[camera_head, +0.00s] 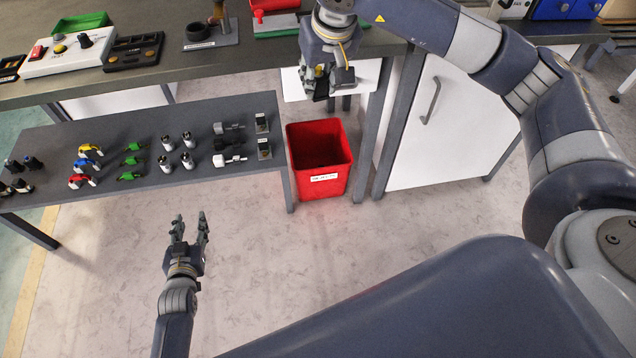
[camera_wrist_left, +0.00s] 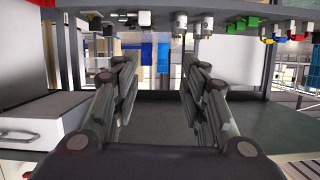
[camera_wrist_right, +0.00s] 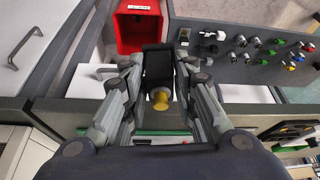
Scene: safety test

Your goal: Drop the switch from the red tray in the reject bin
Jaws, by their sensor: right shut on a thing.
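My right gripper (camera_head: 318,88) is shut on a switch, above the floor beside the bench edge. In the right wrist view the switch (camera_wrist_right: 157,66) has a black body and a yellow round button, held between the fingers. The red reject bin (camera_head: 334,182) stands on the floor, below and in front of that gripper in the head view. It also shows in the right wrist view (camera_wrist_right: 129,36), beyond the fingertips. The red tray (camera_head: 279,5) is on the bench, cut by the top edge. My left gripper (camera_head: 189,222) is open and empty over the floor.
A low grey table (camera_head: 225,178) left of the bin holds several rows of connectors and small parts. The dark bench (camera_head: 260,52) carries a green tray (camera_head: 82,22), a white control box (camera_head: 72,50) and other devices. A white cabinet (camera_head: 440,125) stands right of the bin.

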